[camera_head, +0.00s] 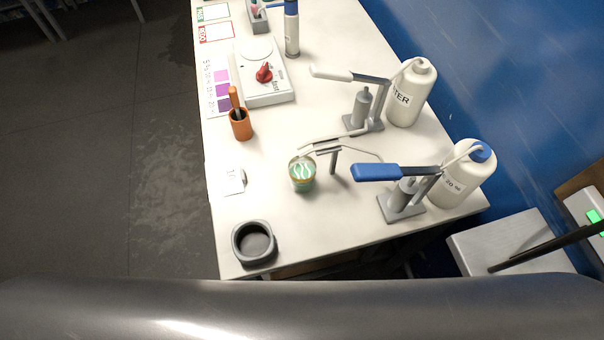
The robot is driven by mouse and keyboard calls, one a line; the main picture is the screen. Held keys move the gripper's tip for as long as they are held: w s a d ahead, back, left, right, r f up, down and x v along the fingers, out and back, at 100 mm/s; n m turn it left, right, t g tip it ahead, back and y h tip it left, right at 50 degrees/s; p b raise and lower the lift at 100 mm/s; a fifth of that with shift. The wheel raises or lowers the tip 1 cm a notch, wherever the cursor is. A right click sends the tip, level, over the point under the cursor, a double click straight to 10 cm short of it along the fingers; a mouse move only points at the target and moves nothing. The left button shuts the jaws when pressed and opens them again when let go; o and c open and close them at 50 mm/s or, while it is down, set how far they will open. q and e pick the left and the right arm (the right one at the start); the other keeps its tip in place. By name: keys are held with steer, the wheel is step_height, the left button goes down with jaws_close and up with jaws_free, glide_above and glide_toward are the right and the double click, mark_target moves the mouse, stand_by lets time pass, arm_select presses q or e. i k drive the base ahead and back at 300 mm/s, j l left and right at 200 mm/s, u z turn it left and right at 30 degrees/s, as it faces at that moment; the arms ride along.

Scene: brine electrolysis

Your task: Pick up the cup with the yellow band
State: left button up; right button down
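A small cup (302,176) stands upright on the white table, just left of a thin grey stand. Its wall looks clear and greenish with white streaks, and a yellowish-brown band shows near its rim. The tip of a light-coloured arm on the stand reaches over or close to the cup's rim; I cannot tell whether they touch. Neither of my grippers is in view, and nothing is gripping the cup.
Right of the cup are a blue-handled lever press (378,172), a white-handled one (333,73) and two white bottles (412,94) (463,178). A dark round holder (240,256) sits at the front-left corner. An orange pot (240,126) and switch box (262,92) stand behind.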

mark_target(302, 171)
steer(key=k+l+z, duration=0.65)
steer(key=k+l, duration=0.25)
steer(key=k+l+z, duration=0.35)
steer(key=l, duration=0.4)
